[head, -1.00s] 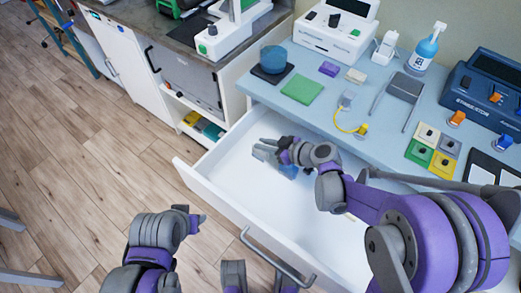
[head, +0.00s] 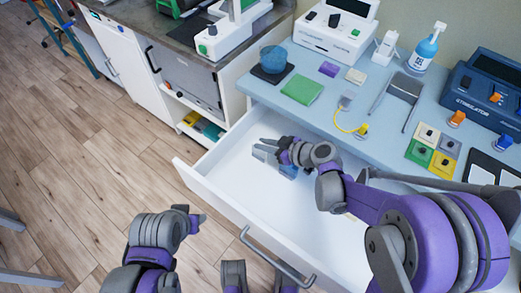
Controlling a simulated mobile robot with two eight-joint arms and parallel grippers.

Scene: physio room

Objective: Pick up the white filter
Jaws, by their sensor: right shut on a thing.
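My right gripper (head: 264,150) is down inside the open white drawer, near its back left part. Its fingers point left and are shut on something. The white filter does not stand out against the white drawer, and the fingers and wrist hide what is between them. A small blue thing (head: 289,172) shows just below the wrist. My left arm is folded at the bottom left, and its gripper (head: 198,220) shows only as a small dark end over the floor, apart from the drawer.
The open drawer (head: 206,183) has a grey bar handle (head: 272,262) at its front. The light blue worktop (head: 330,102) above it holds a green pad (head: 302,90), a blue bowl (head: 272,58), a pump bottle (head: 424,50) and coloured pads. The drawer's front half is bare.

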